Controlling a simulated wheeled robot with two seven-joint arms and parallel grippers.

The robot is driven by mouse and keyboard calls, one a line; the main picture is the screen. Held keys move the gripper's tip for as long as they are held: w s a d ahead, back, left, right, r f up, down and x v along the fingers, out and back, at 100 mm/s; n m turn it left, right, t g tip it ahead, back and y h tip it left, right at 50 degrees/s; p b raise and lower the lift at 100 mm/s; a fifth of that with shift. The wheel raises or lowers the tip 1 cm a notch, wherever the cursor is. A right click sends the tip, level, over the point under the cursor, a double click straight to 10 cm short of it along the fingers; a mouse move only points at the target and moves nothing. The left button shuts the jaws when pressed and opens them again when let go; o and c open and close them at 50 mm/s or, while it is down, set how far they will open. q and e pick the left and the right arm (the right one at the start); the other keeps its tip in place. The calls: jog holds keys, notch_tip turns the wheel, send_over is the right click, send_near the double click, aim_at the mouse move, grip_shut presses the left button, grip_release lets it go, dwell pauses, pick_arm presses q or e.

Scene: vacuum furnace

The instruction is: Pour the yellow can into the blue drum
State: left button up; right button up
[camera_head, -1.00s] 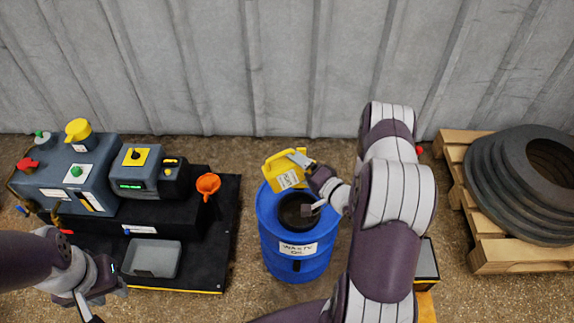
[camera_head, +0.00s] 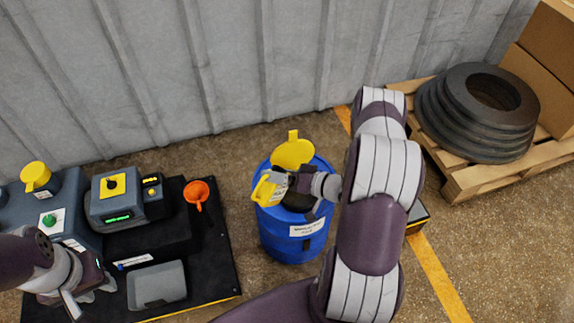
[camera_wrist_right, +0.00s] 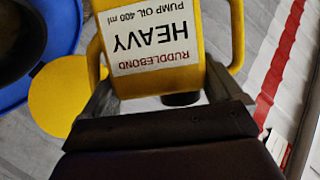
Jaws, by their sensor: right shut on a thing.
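The yellow can (camera_head: 266,190) is held over the left part of the blue drum's top. It looks tilted, but its exact angle is unclear. My right gripper (camera_head: 288,186) is shut on it, and the gripper and wrist hide much of the drum opening. In the right wrist view the can (camera_wrist_right: 160,20) sits between the fingers, its "HEAVY" pump oil label upside down. The blue drum (camera_head: 285,238) stands upright with a white label; its dark opening shows in the wrist view's upper left corner. My left gripper (camera_head: 72,300) is at the lower left, away from the drum; its jaws are unclear.
A yellow round flap (camera_head: 293,152) stands at the drum's back rim. A pallet (camera_head: 470,183) with dark rings is at right.

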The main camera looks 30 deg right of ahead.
aim_at(284, 191)
jog(key=f+n+b, duration=0.1)
jog(key=a+f+n+h+b, duration=0.1)
jog(key=f, duration=0.1)
jog(key=f+n+h+b, duration=0.1)
jog(key=f+b, duration=0.1)
jog(key=shift+s+a, duration=0.2)
jog(key=shift+s, duration=0.05)
pick_arm(q)
notch_tip(284, 191, down, 7)
jog(key=b, duration=0.2)
pick_arm(e)
notch_tip(284, 191, down, 3)
jog(key=n+h, duration=0.2)
jog(key=n, duration=0.1)
jog(key=shift+w+d+f, duration=0.1)
jog(key=shift+d, duration=0.05)
pick_arm(q)
notch_tip(284, 191, up, 6)
jog(key=p, duration=0.5)
jog(key=shift+f+p, duration=0.15)
jog(key=shift+p, duration=0.15)
pick_arm(e)
notch_tip(284, 191, up, 6)
jog(key=shift+f, duration=0.2)
